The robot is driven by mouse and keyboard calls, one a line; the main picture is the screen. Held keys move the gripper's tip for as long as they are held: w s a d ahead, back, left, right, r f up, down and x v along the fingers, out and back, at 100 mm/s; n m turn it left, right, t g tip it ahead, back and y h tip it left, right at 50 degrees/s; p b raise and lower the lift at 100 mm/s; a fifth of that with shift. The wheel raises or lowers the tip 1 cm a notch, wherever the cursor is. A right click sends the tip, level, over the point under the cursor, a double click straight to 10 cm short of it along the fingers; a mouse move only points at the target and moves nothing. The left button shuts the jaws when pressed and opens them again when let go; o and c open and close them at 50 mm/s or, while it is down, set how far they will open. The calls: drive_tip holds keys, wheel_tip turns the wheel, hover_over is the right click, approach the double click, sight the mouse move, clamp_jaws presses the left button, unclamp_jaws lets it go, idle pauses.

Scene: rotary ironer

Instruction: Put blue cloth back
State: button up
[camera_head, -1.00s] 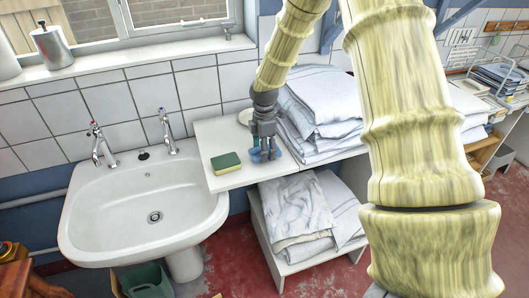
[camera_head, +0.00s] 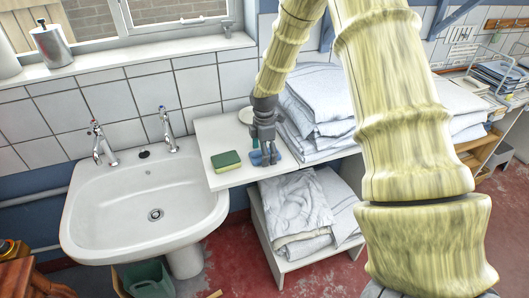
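The blue cloth (camera_head: 257,158) is a small crumpled piece on the white shelf (camera_head: 228,178), just right of the sponge. My gripper (camera_head: 267,157) points down directly over the cloth, with its fingers at shelf height. The fingers hide part of the cloth. Blue shows on both sides of the fingers. I cannot tell whether the fingers are closed on it or only around it.
A green and yellow sponge (camera_head: 226,161) lies close to the left of my gripper. Folded white linen (camera_head: 318,108) is stacked close on the right. The sink (camera_head: 145,205) stands at left. More linen (camera_head: 298,205) lies on the lower shelf.

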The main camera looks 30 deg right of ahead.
wheel_tip(320, 180, up, 12)
drive_tip(key=b, duration=0.3)
drive_tip(key=shift+r, duration=0.2)
idle(0.4)
idle(0.4)
